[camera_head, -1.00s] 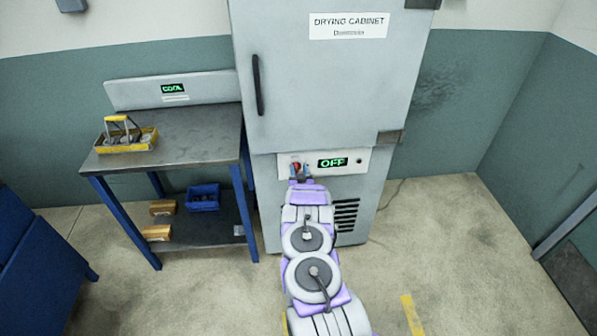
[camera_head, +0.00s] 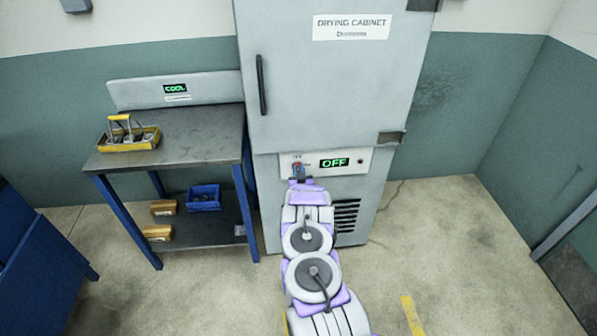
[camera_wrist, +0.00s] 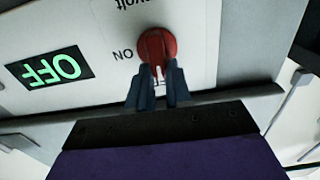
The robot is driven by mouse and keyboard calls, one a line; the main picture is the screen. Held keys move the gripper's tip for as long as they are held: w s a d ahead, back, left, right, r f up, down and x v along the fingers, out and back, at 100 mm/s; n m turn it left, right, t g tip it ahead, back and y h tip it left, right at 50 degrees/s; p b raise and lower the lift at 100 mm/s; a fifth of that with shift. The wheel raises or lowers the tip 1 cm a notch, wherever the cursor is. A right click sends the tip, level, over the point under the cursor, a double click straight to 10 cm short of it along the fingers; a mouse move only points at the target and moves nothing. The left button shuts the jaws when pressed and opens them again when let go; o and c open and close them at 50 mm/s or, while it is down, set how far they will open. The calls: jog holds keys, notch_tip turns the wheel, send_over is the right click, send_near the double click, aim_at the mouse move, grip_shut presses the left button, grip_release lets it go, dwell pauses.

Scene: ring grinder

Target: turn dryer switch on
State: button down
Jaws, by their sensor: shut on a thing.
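The drying cabinet (camera_head: 330,80) stands at the centre in the head view, with a white control panel (camera_head: 371,162) below its door. The dryer switch is a red rotary knob (camera_wrist: 157,44) in the wrist view, with "ON" printed beside it. A green display (camera_head: 334,163) on the panel reads "OFF"; it also shows upside down in the wrist view (camera_wrist: 50,69). My gripper (camera_wrist: 160,72) has its dark fingers shut on the red knob. In the head view, my gripper (camera_head: 298,171) is at the panel's left end and mostly covers the knob.
A metal workbench (camera_head: 190,138) with blue legs stands left of the cabinet, holding a yellow tray (camera_head: 150,145). A blue bin (camera_head: 204,204) and small boxes sit on its lower shelf. A blue cabinet (camera_head: 40,255) is at far left. Floor to the right is clear.

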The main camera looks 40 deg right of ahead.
jog(key=shift+m, duration=0.3)
jog(key=shift+s+d+f+m+b, duration=0.15)
jog(key=shift+d+f+m+b, duration=0.25)
jog(key=shift+m, duration=2.45)
jog(key=shift+s+d+f+m+b, duration=0.15)
jog(key=shift+m+b, duration=0.4)
jog(key=shift+m, duration=2.25)
jog(key=shift+s+d+f+m+b, duration=0.15)
jog(key=shift+f+m+b, duration=0.3)
jog(key=shift+m, duration=2.4)
jog(key=c, duration=1)
grip_release()
jog(key=shift+d, duration=0.2)
jog(key=shift+c, duration=0.2)
jog(key=shift+a, duration=0.15)
